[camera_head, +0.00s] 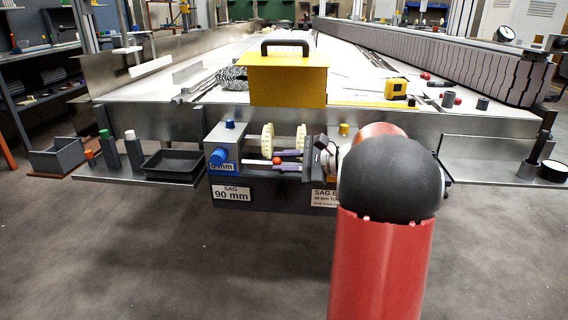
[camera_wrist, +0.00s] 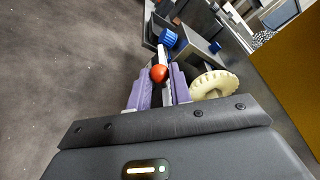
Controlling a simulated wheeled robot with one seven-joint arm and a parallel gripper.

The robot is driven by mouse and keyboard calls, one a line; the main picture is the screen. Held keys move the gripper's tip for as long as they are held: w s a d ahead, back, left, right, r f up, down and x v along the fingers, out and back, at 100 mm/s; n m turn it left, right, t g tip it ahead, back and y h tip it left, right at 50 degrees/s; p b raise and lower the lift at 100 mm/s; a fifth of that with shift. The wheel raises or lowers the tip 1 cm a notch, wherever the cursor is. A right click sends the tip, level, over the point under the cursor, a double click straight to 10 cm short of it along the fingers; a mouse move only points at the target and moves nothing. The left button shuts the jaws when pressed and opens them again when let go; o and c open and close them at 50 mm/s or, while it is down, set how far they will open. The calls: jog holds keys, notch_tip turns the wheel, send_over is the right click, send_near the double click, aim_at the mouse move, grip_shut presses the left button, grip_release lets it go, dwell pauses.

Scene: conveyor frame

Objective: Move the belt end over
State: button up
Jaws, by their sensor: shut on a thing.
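My gripper (camera_head: 287,160) reaches in from the right at the front of the conveyor frame, its purple fingers pointing left. In the wrist view the fingers (camera_wrist: 160,89) are shut on a red ball knob (camera_wrist: 159,73) with a pale rod running beyond it. The knob also shows in the head view (camera_head: 277,160), beside a blue-grey block (camera_head: 224,155). The block's blue knob (camera_wrist: 168,38) lies past the rod in the wrist view. Two cream toothed wheels (camera_head: 267,139) stand just behind the fingers. A grey segmented belt (camera_head: 440,62) lies along the frame's right side; I cannot tell where its end is.
A yellow cover with a black handle (camera_head: 288,80) stands behind the wheels. A black tray (camera_head: 174,163) and several upright tools are on the left shelf. A yellow tape measure (camera_head: 396,88) lies on the bed.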

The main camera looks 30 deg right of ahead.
jog(key=shift+w+d+r+p, duration=0.45)
jog(key=shift+w+r+p, duration=0.2)
jog(key=shift+r, duration=0.15)
jog(key=shift+w+d+r+p, duration=0.65)
jog(key=shift+w+r+p, duration=0.2)
jog(key=shift+w+p, duration=0.25)
jog(key=shift+w+d, duration=0.25)
jog(key=shift+r+p, duration=0.15)
jog(key=shift+p, duration=0.2)
